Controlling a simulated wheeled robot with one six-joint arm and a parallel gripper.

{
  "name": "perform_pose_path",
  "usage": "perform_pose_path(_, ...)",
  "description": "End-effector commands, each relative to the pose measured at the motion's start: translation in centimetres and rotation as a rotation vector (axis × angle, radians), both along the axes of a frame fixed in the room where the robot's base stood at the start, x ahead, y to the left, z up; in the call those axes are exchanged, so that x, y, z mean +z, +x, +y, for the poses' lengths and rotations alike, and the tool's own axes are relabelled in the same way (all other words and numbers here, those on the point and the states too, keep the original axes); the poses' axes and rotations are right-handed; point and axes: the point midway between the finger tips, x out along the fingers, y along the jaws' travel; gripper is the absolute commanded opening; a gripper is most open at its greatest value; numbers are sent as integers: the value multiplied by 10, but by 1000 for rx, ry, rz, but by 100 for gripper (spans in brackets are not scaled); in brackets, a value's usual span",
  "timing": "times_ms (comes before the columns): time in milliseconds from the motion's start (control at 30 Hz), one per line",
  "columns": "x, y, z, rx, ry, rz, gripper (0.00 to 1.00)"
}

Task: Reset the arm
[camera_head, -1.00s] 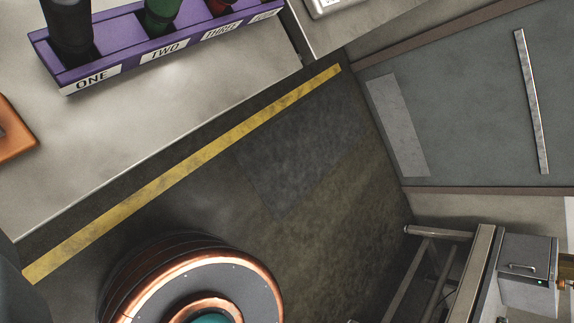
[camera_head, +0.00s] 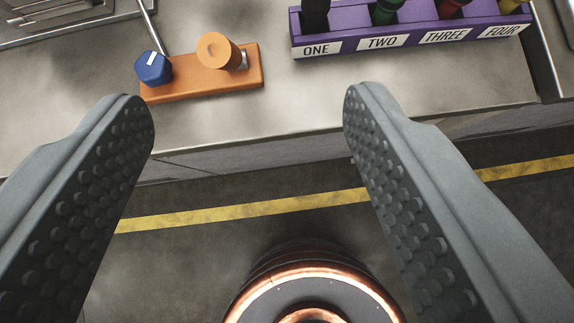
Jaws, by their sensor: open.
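My gripper (camera_head: 250,110) shows in the camera view with its two grey, studded fingers wide apart, one at the left and one at the right. It is open and nothing is between the fingers. Beyond the fingertips is the grey worktop (camera_head: 300,95) with its front edge crossing the picture.
An orange block (camera_head: 205,88) on the worktop carries an orange cylinder (camera_head: 213,50) and a blue knob (camera_head: 153,68). A purple rack (camera_head: 425,30) labelled ONE to FOUR holds coloured items at top right. A yellow stripe (camera_head: 250,208) runs along the floor.

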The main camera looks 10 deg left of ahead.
Motion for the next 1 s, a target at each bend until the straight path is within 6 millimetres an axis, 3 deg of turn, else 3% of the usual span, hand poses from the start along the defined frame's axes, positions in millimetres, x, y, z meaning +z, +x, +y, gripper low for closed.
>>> perform_pose_path(533,1,-8,0,4,-5,-40,59)
perform_pose_path(1000,3,-96,0,37,-71,-469,59)
